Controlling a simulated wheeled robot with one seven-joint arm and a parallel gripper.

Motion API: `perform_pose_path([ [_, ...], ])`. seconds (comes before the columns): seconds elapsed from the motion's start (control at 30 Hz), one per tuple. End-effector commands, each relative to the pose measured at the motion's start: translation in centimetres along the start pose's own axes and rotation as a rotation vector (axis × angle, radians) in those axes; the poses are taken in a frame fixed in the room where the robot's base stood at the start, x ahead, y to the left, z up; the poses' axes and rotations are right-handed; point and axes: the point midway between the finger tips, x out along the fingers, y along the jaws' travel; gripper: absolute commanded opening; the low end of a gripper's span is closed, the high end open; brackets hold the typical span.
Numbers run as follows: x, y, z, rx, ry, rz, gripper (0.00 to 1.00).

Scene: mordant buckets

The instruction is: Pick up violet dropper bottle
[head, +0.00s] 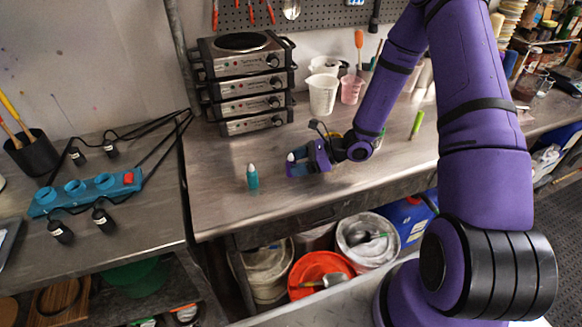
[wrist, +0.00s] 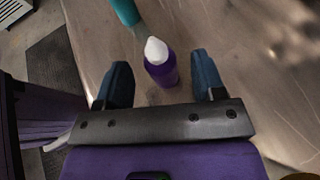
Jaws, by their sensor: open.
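The violet dropper bottle (wrist: 162,68) has a white tip and stands on the steel bench, between the two fingers of my gripper (wrist: 160,75) in the wrist view. A gap shows on each side of it, so the fingers are apart and not closed on it. In the head view, the white tip of the violet bottle (head: 291,157) shows at the left of my gripper (head: 305,160); its body is hard to tell from my purple gripper parts.
A teal dropper bottle (head: 252,177) stands left of my gripper; it also shows in the wrist view (wrist: 125,10). Stacked hot plates (head: 243,80), a white cup (head: 322,94) and a pink cup (head: 351,89) stand behind. A green marker (head: 416,123) is to the right. The bench front edge is close.

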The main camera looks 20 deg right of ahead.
Motion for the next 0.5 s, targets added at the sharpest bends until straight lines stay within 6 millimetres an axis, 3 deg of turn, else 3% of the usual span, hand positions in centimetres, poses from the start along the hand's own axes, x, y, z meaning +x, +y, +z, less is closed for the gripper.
perform_pose_path([
  [0.23, 3.4, 0.0, 0.2, 0.0, 0.0, 0.003, 0.63],
  [0.5, 4.1, -0.1, 0.2, -0.001, 0.0, 0.0, 0.63],
])
